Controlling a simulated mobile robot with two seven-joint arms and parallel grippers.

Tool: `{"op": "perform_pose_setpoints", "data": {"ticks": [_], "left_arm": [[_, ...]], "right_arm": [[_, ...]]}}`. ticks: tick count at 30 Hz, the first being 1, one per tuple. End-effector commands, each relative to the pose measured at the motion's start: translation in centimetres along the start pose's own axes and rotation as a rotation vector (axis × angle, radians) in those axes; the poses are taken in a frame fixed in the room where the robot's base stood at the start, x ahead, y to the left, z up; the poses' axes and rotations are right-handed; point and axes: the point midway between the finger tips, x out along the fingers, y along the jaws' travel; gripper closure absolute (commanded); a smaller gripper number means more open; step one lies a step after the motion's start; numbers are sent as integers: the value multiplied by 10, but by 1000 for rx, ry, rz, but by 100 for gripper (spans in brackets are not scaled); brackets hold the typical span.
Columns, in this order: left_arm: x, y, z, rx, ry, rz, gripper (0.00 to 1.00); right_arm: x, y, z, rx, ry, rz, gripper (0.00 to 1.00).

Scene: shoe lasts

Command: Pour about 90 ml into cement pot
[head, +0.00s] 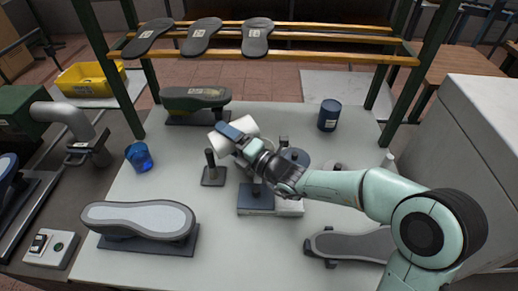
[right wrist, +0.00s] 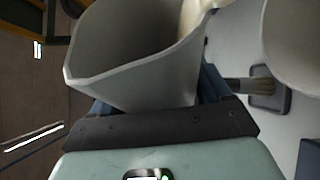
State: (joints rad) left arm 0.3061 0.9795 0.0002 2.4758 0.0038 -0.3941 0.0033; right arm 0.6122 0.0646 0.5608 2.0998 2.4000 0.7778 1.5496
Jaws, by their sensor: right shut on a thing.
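My right gripper (head: 231,134) is shut on a white jug (head: 244,125), which lies strongly tilted above the middle of the table. In the right wrist view the jug (right wrist: 130,50) sits between the fingers, and cream-coloured liquid (right wrist: 194,16) shows at its upper right side. A pale round vessel (right wrist: 293,45), which looks like the cement pot, stands at the right of that view, partly cut off. In the head view my gripper and wrist largely hide that spot. I cannot tell whether liquid is falling into it. My left gripper is not in view.
A brush in a dark stand (head: 213,172) is left of my gripper. A blue cup (head: 139,157), a dark blue can (head: 328,115) and shoe lasts (head: 140,218) (head: 195,98) stand around the table. A rack with soles (head: 257,37) spans the back.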

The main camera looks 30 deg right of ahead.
Motion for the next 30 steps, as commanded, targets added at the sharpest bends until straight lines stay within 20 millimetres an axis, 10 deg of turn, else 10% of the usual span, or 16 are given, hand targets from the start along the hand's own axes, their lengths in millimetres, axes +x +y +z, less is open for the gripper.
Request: {"op": "perform_pose_setpoints", "data": {"ticks": [30], "left_arm": [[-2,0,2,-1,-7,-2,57]], "right_arm": [[7,-1,4,53,-2,27,61]]}}
